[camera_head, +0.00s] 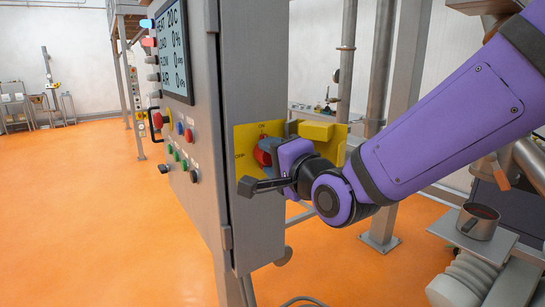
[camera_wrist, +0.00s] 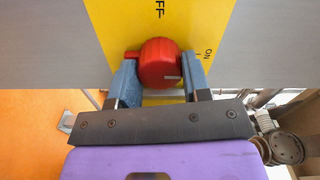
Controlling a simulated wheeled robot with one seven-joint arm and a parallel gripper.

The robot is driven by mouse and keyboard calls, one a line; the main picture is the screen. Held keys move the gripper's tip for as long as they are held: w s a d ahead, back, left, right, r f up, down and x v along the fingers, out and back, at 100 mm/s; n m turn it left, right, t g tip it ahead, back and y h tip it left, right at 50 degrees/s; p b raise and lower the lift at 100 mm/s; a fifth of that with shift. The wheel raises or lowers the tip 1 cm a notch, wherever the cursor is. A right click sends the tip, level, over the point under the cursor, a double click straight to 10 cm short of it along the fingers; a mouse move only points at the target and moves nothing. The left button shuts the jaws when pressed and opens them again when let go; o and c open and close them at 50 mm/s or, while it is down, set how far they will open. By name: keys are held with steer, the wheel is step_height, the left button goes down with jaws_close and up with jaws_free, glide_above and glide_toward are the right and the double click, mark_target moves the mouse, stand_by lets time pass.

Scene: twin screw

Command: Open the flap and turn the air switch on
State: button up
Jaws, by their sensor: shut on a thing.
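The air switch is a red rotary knob (camera_wrist: 158,62) on a yellow plate (camera_wrist: 110,20) in the wrist view. My gripper (camera_wrist: 159,68) has its two blue-grey fingers closed on either side of the knob. A white mark shows on the knob's right side, and a red lobe juts left. "OFF" is printed above the knob and "ON" to its right. In the head view, the knob (camera_head: 262,152) is partly hidden by my gripper (camera_head: 272,153). A yellow raised piece (camera_head: 316,131), seemingly the flap swung aside, stands right of the knob.
The plate is on the side of a grey cabinet (camera_head: 257,60) with a screen (camera_head: 173,50) and several buttons on its front. A metal post (camera_head: 400,110) stands behind my arm. Orange floor lies open at left.

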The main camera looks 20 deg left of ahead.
steer(key=o, duration=0.9)
steer(key=shift+d, duration=0.15)
steer(key=v, duration=1)
steer(key=shift+s+d, duration=0.15)
steer(key=shift+s, duration=0.15)
